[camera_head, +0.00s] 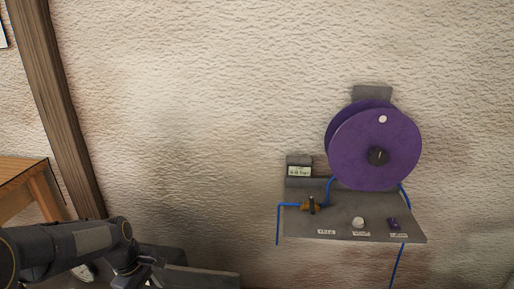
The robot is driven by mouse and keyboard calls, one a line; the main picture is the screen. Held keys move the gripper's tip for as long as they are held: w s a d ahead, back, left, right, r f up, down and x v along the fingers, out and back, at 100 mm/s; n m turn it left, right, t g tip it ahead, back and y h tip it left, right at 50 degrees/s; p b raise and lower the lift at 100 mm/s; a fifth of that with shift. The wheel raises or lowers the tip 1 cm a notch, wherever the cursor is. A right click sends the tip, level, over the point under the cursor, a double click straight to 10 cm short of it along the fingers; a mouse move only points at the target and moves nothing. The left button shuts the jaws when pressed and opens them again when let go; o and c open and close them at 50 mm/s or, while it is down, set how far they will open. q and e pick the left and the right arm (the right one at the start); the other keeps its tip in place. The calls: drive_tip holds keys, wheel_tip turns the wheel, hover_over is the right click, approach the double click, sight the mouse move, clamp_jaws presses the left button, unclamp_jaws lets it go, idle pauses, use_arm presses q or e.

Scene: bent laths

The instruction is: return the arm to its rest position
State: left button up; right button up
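My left arm comes in from the lower left, dark grey and black, low in the head view. Its gripper (150,264) is at the end, pointing right, near the bottom edge. It is small and dark there, and I cannot tell whether its fingers are open or shut. I see nothing clearly held in it. My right arm and gripper are out of view.
A grey wall shelf (290,219) at right carries a purple reel (360,150), a blue line (278,222), a brass fitting (311,206) and small knobs. A wooden post (57,105) and wooden table (22,170) stand at left.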

use_arm(q)
drive_tip(key=s+d+r+m+t+h+p, duration=0.1)
drive_tip(key=s+d+r+m+t, duration=0.1)
drive_tip(key=s+r+m, duration=0.4)
drive_tip(key=s+d+r+m+t+p, duration=0.2)
drive_tip(key=s+d+r+m, duration=0.3)
drive_tip(key=s, duration=0.9)
wheel_tip(320, 180, up, 2)
drive_tip(key=shift+r+m+t+h, duration=0.1)
drive_tip(key=shift+m+t+h, duration=0.25)
drive_tip(key=shift+m, duration=0.65)
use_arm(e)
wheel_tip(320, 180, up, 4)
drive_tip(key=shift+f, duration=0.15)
